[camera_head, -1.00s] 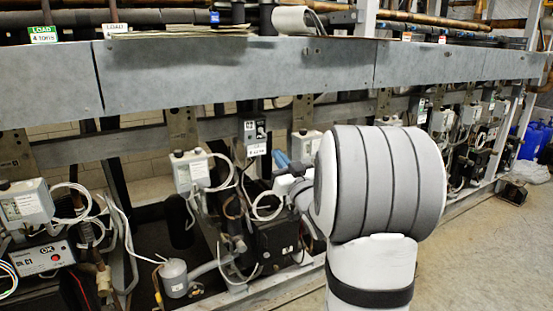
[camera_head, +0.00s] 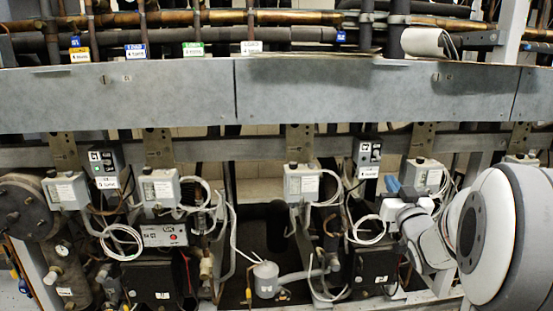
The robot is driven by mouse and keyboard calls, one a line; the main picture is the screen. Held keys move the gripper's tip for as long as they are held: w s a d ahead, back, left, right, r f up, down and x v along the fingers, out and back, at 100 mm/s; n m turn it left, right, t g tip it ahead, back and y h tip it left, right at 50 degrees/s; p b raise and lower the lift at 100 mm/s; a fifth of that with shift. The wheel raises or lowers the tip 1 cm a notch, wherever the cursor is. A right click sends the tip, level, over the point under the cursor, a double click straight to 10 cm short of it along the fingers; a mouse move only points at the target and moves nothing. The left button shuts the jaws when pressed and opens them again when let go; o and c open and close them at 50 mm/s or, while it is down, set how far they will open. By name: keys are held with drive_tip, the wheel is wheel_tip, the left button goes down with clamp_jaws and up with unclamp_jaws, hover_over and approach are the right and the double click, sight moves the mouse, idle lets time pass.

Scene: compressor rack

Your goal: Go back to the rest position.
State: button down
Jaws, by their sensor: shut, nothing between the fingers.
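My gripper (camera_head: 391,184) shows at the right of the head view, small and partly hidden by my own arm. Its blue fingertips point up and left, and its white body sits behind them. It appears shut and empty. It lies in the picture just right of a small grey switch box (camera_head: 368,158) and in front of the compressor rack (camera_head: 170,92). I cannot tell from this view whether it touches anything. My large white and grey arm link fills the lower right corner.
Grey control boxes (camera_head: 301,183), looping white cables and a black compressor (camera_head: 375,268) crowd the area around my gripper. A grey cylinder (camera_head: 266,279) stands low in the middle. A long metal beam and copper pipes (camera_head: 285,17) run across above.

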drive_tip(key=s+a+r+m+g+h+p, duration=0.1)
drive_tip(key=s+a+r+g+h+p, duration=0.1)
drive_tip(key=s+a+r+g+p, duration=0.8)
drive_tip(key=s+a+r+g+y+p, duration=0.1)
drive_tip(key=s+a+g+p, duration=0.1)
drive_tip(key=s+p, duration=0.3)
drive_tip(key=s+a+r+n+g+y+p, duration=0.1)
drive_tip(key=s+a+g+p, duration=0.1)
drive_tip(key=s+p, duration=0.4)
drive_tip(key=s+a+r+g+p, duration=0.1)
drive_tip(key=s+a+g+p, duration=0.2)
drive_tip(key=s+p, duration=0.3)
drive_tip(key=shift+s+g+y, duration=0.4)
drive_tip(key=shift+s+g, duration=0.1)
drive_tip(key=shift+s, duration=0.45)
drive_tip(key=shift+r, duration=0.1)
